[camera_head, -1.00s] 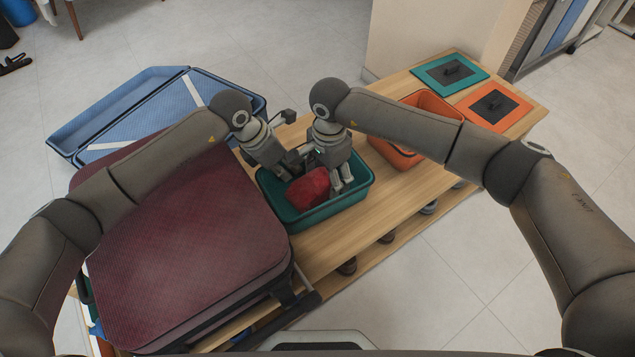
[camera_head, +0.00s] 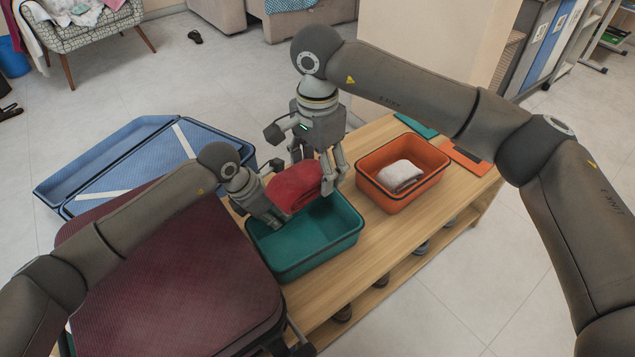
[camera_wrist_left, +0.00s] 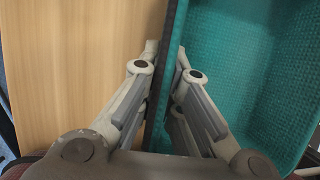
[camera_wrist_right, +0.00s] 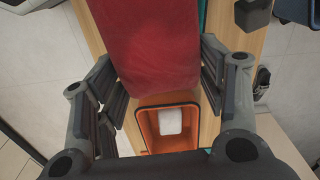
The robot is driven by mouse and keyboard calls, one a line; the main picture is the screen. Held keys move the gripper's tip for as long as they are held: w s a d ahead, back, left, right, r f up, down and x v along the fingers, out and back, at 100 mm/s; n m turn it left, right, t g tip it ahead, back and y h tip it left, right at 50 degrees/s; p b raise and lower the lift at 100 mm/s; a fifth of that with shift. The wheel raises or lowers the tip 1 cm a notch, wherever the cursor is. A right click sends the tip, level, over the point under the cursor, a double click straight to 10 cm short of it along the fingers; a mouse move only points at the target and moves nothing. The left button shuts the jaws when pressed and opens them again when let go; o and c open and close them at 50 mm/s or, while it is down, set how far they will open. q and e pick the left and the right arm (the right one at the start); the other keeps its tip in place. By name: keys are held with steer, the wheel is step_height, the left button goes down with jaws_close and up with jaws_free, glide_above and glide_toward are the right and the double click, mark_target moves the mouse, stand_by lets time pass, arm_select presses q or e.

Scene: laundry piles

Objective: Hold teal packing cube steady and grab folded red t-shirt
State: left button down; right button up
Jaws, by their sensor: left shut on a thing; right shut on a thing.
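The teal packing cube (camera_head: 310,243) is an open box on the wooden bench, and its inside looks empty. My left gripper (camera_head: 277,222) is shut on the cube's left wall; the left wrist view shows one finger on each side of the rim (camera_wrist_left: 165,75). My right gripper (camera_head: 325,180) is shut on the folded red t-shirt (camera_head: 297,186) and holds it above the far side of the cube. In the right wrist view the red t-shirt (camera_wrist_right: 158,45) lies between the fingers, clear of the bench.
An orange box (camera_head: 432,187) with a white folded cloth (camera_head: 400,175) stands right of the cube. Teal and orange lids lie behind it. A maroon suitcase (camera_head: 170,265) is at the front left and an open blue suitcase (camera_head: 110,160) behind it. The bench front (camera_head: 365,262) is clear.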

stand_by(0.3)
arm_select(q)
steer(key=c, duration=1.5)
jaws_free()
steer(key=shift+c, duration=0.2)
steer(key=v, duration=1.2)
